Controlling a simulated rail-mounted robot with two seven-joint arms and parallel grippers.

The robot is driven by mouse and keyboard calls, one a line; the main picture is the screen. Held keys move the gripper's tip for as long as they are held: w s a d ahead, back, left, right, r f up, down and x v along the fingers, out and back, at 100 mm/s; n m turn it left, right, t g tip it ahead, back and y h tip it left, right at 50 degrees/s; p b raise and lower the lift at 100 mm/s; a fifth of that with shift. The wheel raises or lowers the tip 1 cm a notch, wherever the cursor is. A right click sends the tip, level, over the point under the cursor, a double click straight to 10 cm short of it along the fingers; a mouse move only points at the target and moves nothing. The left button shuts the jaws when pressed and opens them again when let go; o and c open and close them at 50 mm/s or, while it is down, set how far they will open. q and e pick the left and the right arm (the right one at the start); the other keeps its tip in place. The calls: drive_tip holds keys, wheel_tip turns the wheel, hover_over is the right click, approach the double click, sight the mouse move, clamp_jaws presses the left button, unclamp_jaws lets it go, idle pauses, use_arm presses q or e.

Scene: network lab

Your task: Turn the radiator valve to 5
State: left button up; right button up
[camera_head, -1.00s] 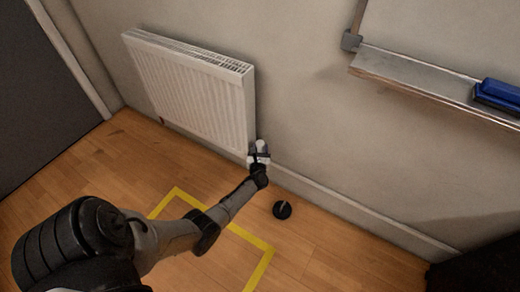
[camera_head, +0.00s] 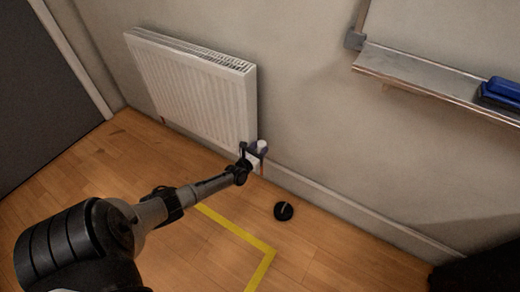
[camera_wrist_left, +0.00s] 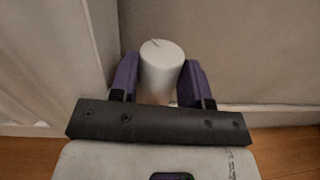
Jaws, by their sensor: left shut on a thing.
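The radiator valve (camera_head: 262,145) is a small white cylindrical knob at the lower right corner of the white radiator (camera_head: 195,90). My left gripper (camera_head: 255,150) is at the valve in the head view. In the left wrist view, the white valve knob (camera_wrist_left: 161,66) stands upright between the two purple-padded fingers of my left gripper (camera_wrist_left: 160,82), which is shut on it. A short dark mark shows on the knob's top; no numbers can be read. My right gripper is not in view.
A black round doorstop-like object (camera_head: 284,211) sits on the wooden floor. Yellow tape (camera_head: 240,232) marks the floor. A whiteboard tray (camera_head: 430,78) with a blue eraser (camera_head: 502,91) juts from the wall at upper right. The skirting board (camera_head: 350,215) runs behind the valve.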

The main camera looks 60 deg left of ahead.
use_arm(q)
drive_tip(key=shift+h, duration=0.3)
drive_tip(key=o, duration=0.7)
drive_tip(key=shift+o, duration=1.1)
drive_tip(key=shift+d, duration=0.15)
